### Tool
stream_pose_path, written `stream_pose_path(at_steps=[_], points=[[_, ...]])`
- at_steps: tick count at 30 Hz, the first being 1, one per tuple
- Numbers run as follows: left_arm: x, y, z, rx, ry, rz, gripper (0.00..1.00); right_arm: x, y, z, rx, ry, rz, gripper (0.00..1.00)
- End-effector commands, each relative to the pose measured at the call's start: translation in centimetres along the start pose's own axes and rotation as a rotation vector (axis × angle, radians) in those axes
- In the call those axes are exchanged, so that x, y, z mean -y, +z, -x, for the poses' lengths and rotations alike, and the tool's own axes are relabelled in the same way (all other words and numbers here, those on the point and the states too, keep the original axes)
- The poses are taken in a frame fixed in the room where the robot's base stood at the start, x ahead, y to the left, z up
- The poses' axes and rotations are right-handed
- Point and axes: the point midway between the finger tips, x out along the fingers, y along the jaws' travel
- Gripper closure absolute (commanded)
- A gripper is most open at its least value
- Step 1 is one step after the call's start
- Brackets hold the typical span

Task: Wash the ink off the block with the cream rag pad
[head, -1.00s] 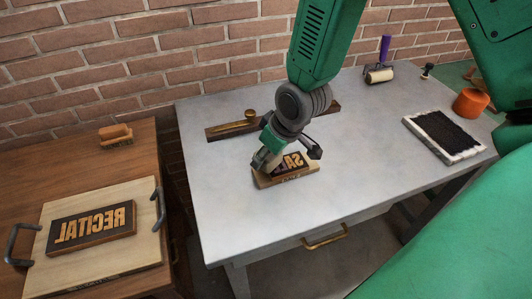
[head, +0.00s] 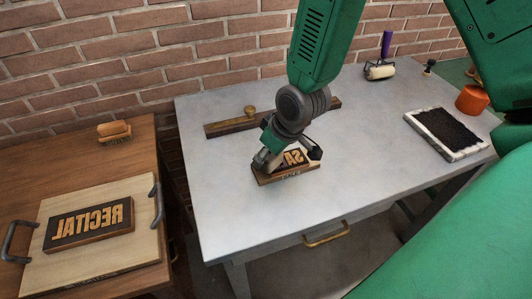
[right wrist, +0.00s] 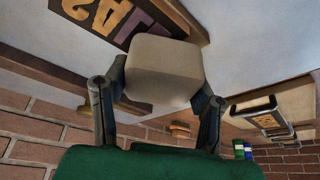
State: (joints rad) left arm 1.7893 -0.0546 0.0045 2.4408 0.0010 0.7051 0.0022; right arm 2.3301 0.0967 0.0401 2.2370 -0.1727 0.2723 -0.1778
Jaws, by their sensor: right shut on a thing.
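The lettered wooden block (head: 297,163) lies on the grey table under my right gripper (head: 266,160). Its dark face has raised letters, partly hidden by the gripper. In the right wrist view the block (right wrist: 75,8) shows at the top, with some letters tan and others purplish. My right gripper (right wrist: 158,95) is shut on the cream rag pad (right wrist: 163,70). The pad is against or just above the block's left part in the head view; contact is not clear. My left gripper is not in view.
A dark bar (head: 225,128) lies behind the block. The wooden table holds a handled board (head: 85,268), a RECITAL block (head: 88,225) and a brush (head: 114,129).

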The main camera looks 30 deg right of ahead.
Motion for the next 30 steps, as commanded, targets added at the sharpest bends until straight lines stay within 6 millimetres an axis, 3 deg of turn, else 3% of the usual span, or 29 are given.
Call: stream_pose_path(at_steps=[8, 21, 30], points=[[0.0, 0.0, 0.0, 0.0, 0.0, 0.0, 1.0, -0.3, 0.2, -0.1, 0.001, 0.0, -0.002, 0.73], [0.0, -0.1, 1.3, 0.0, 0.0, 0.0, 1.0, -3.3, 1.7, 0.8, 0.0, 0.0, -0.001, 0.73], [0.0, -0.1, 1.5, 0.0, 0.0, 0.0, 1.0, -3.2, 1.8, 0.3, 0.001, 0.0, 0.002, 0.73]])
